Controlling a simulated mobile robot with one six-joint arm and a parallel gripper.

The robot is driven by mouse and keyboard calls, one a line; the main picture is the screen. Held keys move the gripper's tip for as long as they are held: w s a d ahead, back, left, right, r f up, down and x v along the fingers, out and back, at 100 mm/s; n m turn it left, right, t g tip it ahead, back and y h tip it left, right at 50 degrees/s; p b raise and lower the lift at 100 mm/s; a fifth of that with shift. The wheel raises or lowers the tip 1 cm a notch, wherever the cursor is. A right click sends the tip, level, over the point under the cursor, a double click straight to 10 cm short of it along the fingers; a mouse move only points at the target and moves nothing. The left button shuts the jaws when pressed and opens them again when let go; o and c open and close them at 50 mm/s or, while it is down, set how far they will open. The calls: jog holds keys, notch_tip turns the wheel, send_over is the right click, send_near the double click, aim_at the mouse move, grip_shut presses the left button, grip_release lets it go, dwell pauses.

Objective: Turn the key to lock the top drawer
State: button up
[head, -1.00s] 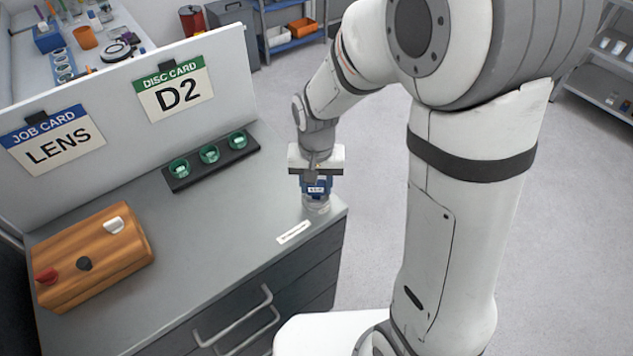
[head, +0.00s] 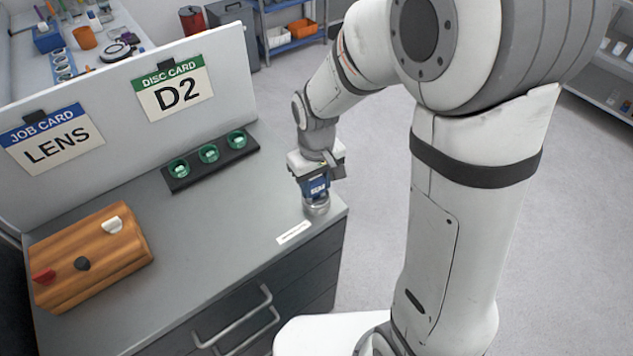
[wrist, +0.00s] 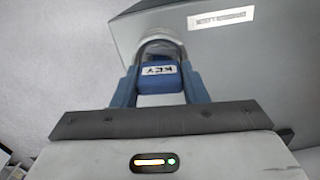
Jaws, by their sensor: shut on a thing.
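The key has a blue head with a white label reading KEY, seen in the wrist view (wrist: 158,74). It stands in a round metal lock (head: 317,206) at the right front corner of the grey worktop. My gripper (head: 317,188) is above the lock with its blue fingers shut on the key's head, one finger on each side in the wrist view. The key's shaft is hidden. The drawer front (head: 240,322) with its bar handle is below the worktop's front edge, and its drawers look closed.
A white label strip (head: 294,233) lies near the front edge. A wooden block (head: 90,258) with red, black and white knobs is at the left. A black rack (head: 212,163) with green-rimmed discs sits before the upright panel (head: 120,140) with cards. The middle worktop is clear.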

dwell(0.3)
jog(key=shift+n, duration=1)
jog(key=o, duration=1.1)
jog(key=shift+c, duration=0.2)
notch_tip(320, 180, up, 8)
jog(key=shift+f+b, duration=0.1)
jog(key=shift+b, duration=0.2)
